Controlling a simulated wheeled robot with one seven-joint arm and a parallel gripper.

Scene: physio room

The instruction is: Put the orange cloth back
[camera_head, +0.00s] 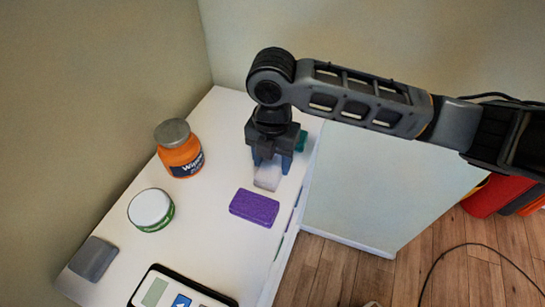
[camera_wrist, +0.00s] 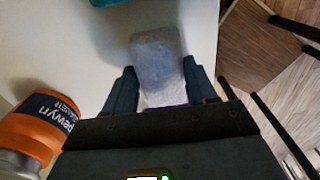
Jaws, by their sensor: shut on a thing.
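I see no orange cloth in either view. My gripper (camera_head: 271,166) points down over the white top near its back right. It is shut on a pale grey block-like piece (camera_head: 267,178), which could be a folded cloth or a sponge. In the wrist view this pale piece (camera_wrist: 157,62) sits between both fingers (camera_wrist: 158,75). I cannot tell whether it touches the top. The orange thing in view is a tub with a grey lid (camera_head: 182,158), left of my gripper. Its label is partly readable, and it also shows in the wrist view (camera_wrist: 32,127).
A purple sponge (camera_head: 254,207) lies just in front of my gripper. A teal thing (camera_head: 301,141) is partly hidden behind it. The top's right edge is close.

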